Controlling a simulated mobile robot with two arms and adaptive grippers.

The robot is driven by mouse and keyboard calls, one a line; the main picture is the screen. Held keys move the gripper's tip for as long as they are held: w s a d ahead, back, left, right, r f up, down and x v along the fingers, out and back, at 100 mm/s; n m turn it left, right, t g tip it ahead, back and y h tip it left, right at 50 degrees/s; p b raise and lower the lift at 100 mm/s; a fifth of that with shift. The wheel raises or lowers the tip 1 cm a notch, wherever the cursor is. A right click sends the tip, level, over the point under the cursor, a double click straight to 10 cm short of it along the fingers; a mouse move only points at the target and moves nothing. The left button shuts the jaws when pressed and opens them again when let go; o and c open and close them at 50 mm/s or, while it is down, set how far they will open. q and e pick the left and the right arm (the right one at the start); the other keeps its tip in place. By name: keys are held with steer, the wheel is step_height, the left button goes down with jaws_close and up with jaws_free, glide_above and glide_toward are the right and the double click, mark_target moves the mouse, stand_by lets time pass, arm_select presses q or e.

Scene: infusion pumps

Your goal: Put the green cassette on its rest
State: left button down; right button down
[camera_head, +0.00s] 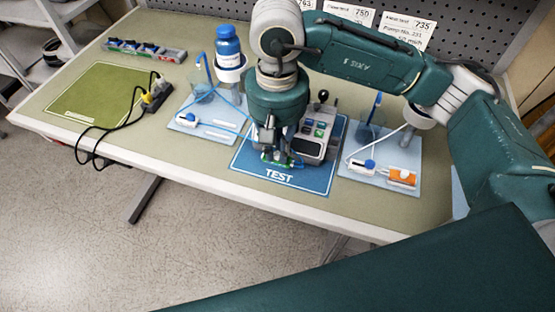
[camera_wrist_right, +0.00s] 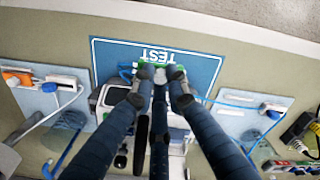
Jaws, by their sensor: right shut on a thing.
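My right gripper (camera_head: 276,152) is shut on the green cassette (camera_head: 270,163) above the blue TEST mat (camera_head: 277,178), just left of the grey pump (camera_head: 312,146). In the wrist view the fingers (camera_wrist_right: 160,78) close on the cassette (camera_wrist_right: 178,72) by the TEST lettering; they hide most of it. A blue tube runs from it to the light blue plate (camera_head: 181,136) on the left. A small white rest (camera_head: 219,135) on that plate looks empty. I cannot tell whether the cassette touches the mat. My left gripper is not in view.
An orange cassette (camera_head: 402,177) lies on the right plate (camera_head: 384,187). A power strip (camera_head: 157,95) with black cables and a green mat (camera_head: 95,97) are at left. The table's front edge (camera_head: 210,183) is close.

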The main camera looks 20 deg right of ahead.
mark_target(278, 158)
steer(key=shift+f, duration=0.9)
step_height(278, 158, down, 3)
steer(key=shift+f+p, duration=0.2)
steer(key=shift+p, duration=0.25)
steer(key=shift+f, duration=0.45)
steer(key=shift+f+b, duration=0.2)
steer(key=shift+b, duration=0.1)
steer(key=c, duration=1.9)
jaws_free()
steer(key=shift+r, duration=0.1)
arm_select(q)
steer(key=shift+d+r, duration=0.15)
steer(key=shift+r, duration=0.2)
arm_select(e)
steer(key=shift+o, duration=0.9)
